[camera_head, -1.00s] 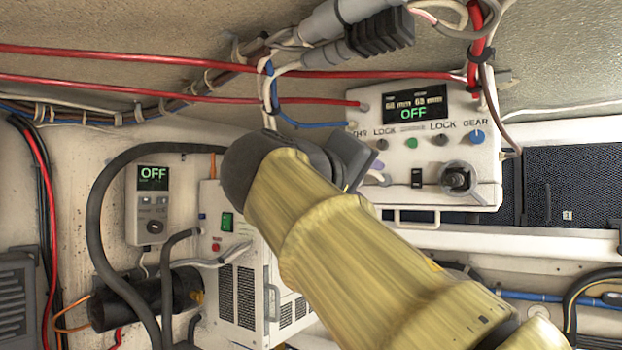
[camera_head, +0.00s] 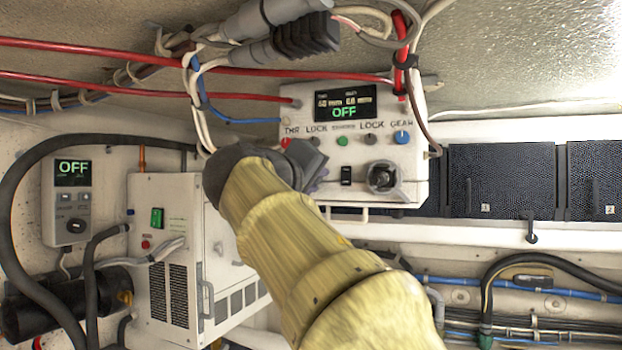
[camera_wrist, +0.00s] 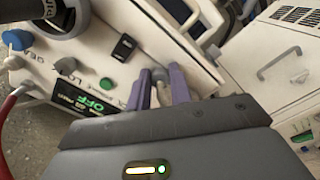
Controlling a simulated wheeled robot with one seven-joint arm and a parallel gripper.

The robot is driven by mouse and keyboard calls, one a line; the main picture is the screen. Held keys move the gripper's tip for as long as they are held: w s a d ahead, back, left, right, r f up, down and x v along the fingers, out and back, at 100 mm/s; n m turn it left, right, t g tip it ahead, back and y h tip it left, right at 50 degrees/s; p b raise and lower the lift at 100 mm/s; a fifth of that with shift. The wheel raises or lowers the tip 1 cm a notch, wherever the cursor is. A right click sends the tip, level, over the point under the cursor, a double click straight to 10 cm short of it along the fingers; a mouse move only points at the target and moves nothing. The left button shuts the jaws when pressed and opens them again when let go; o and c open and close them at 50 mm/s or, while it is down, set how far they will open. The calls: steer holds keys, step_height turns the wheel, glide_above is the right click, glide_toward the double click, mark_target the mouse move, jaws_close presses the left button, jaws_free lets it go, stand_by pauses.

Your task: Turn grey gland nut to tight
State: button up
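I cannot single out the grey gland nut with certainty. A small grey fitting (camera_head: 297,103) sits where a red cable enters the left side of the white control panel (camera_head: 405,188). My gripper (camera_head: 312,165) is in front of the panel's lower left part and hides some of it. In the wrist view, the two purple fingers of my gripper (camera_wrist: 159,88) stand apart. A small pale grey piece shows between them; I cannot tell what it is or whether the fingers touch it. Grey knobs, a green button (camera_wrist: 105,85) and a blue GEAR knob (camera_wrist: 15,40) are on the panel.
Red cables (camera_head: 150,90) and grey connectors (camera_head: 300,35) hang above. A white vented box (camera_head: 190,200) and a small OFF display unit (camera_head: 72,215) stand at left.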

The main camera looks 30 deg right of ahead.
steer(key=shift+a, duration=0.1)
jaws_close()
steer(key=shift+m+b, duration=0.4)
steer(key=shift+b, duration=0.05)
steer(key=m+b, duration=0.4)
steer(key=m, duration=0.5)
steer(key=m+b, duration=0.4)
steer(key=m, duration=0.6)
steer(key=shift+w+a+r, duration=0.1)
steer(key=shift+w+r, duration=0.05)
steer(key=shift+r, duration=0.05)
steer(key=o, duration=0.9)
jaws_free()
steer(key=shift+c, duration=0.2)
